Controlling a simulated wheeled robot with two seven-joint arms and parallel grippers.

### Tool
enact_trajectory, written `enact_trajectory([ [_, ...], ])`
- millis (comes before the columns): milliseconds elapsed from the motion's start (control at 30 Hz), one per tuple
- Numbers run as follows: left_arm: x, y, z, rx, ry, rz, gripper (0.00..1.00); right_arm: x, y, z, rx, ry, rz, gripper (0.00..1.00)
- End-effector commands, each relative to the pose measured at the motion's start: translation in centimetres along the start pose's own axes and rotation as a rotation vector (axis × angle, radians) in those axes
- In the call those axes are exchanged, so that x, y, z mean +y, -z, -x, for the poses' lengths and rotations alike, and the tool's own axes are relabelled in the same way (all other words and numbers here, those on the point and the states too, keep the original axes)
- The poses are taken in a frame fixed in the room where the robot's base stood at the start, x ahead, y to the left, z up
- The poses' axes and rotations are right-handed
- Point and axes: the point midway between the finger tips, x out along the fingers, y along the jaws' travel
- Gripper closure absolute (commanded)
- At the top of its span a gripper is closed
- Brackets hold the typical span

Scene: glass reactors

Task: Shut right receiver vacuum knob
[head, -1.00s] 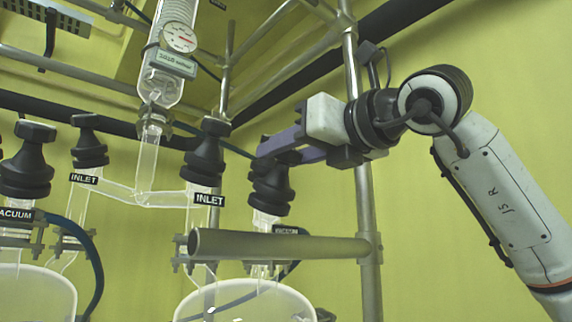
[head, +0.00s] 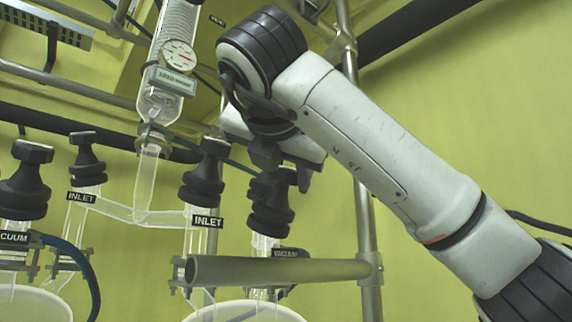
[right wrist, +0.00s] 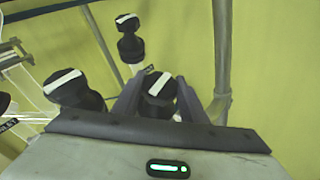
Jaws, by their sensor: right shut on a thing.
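The right receiver vacuum knob (head: 270,207) is black and ribbed, on a glass neck above a small VACUUM label (head: 286,253). My right gripper (head: 279,176) is at its top, partly hidden by my own wrist in the head view. In the right wrist view the knob's top (right wrist: 158,86) lies between the two fingers of my right gripper (right wrist: 157,98), which is shut on it. A white stripe on the top runs diagonally, up to the right. My left gripper is not in view.
Black INLET knobs (head: 203,172) (head: 86,160) and the left vacuum knob (head: 24,182) stand to the left. A horizontal metal bar (head: 275,270) crosses in front below the held knob. A vertical pole (head: 366,225) stands to the right.

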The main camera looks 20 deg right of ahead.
Motion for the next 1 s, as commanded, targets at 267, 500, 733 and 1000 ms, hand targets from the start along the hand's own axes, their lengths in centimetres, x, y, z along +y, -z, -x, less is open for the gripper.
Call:
enact_trajectory([
  [267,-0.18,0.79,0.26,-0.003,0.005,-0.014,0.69,0.07,0.07,-0.01,0.005,0.097,-0.047,0.84],
  [500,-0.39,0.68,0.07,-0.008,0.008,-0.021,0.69,0.01,0.2,-0.03,0.006,0.122,-0.061,0.84],
  [733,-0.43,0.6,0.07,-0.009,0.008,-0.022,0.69,-0.01,0.24,-0.05,0.007,0.123,-0.062,0.84],
  [1000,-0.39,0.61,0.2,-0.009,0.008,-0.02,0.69,0.0,0.2,-0.06,0.005,0.121,-0.061,0.43],
])
